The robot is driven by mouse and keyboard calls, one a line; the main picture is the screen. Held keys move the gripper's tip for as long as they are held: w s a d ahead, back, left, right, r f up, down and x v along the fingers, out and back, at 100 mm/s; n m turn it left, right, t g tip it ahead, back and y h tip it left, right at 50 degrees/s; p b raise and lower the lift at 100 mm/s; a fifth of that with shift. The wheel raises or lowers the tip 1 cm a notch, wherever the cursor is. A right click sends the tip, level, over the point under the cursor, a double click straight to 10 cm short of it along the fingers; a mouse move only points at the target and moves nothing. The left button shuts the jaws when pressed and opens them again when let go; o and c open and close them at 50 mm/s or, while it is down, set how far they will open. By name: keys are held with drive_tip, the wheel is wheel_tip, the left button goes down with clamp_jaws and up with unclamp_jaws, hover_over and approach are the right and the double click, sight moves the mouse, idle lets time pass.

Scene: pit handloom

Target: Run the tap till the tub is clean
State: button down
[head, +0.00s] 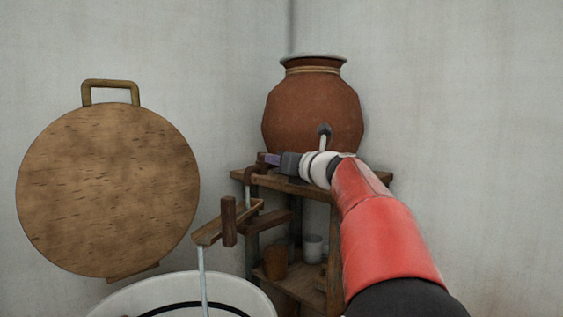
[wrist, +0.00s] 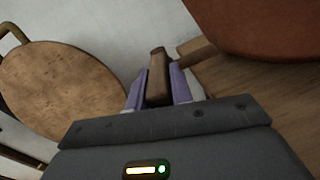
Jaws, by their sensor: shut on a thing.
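A large clay pot (head: 312,112) stands on a wooden stand. A dark brown tap (head: 249,176) with a curved spout sits at its lower left. My gripper (head: 268,159) is shut on a brown piece at the tap, seemingly its handle. The wrist view shows this brown handle (wrist: 157,78) between my purple fingertips (wrist: 156,90). Below, a wooden trough (head: 212,233) slopes left. A thin pale stream (head: 204,275), which looks like water, drops from its end into the white tub (head: 120,298). A dark curved band shows inside the tub; most of the tub is cut off by the frame.
A round wooden board (head: 108,190) with a handle stands at the left, against the wall. The wooden stand (head: 375,180) has a lower shelf with a brown cup (head: 276,262) and a white cup (head: 312,247). Walls close the corner behind the pot.

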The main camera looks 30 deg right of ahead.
sight(262, 158)
drive_tip(key=shift+w+a+m+h+p, duration=0.1)
drive_tip(key=shift+a+m+h+p, duration=0.1)
drive_tip(key=shift+a+m+h, duration=1.05)
drive_tip(key=shift+s+a+m+h+p, duration=0.2)
drive_tip(key=shift+m+h, duration=0.55)
drive_tip(key=shift+h, duration=1.2)
drive_tip(key=shift+w+a+m+h+p, duration=0.25)
drive_tip(key=shift+a+m+h, duration=0.35)
drive_tip(key=shift+m+h, duration=0.7)
drive_tip(key=shift+w+a+m+g+h+p, duration=0.25)
drive_tip(key=shift+w+a+m+g+h, duration=0.25)
drive_tip(key=shift+m+g+h, duration=0.8)
drive_tip(key=shift+w+a+m+g+h+p, duration=0.25)
drive_tip(key=shift+a+m+g+h, duration=0.45)
drive_tip(key=shift+h, duration=1)
drive_tip(key=shift+w+a+m+g+h+p, duration=0.2)
drive_tip(key=shift+w+a+m+g+h, duration=0.3)
drive_tip(key=shift+m+g+h, duration=0.8)
drive_tip(key=shift+s+h, duration=0.1)
drive_tip(key=shift+h, duration=0.2)
drive_tip(key=c, duration=1.2)
unclamp_jaws()
drive_tip(key=shift+c, duration=0.2)
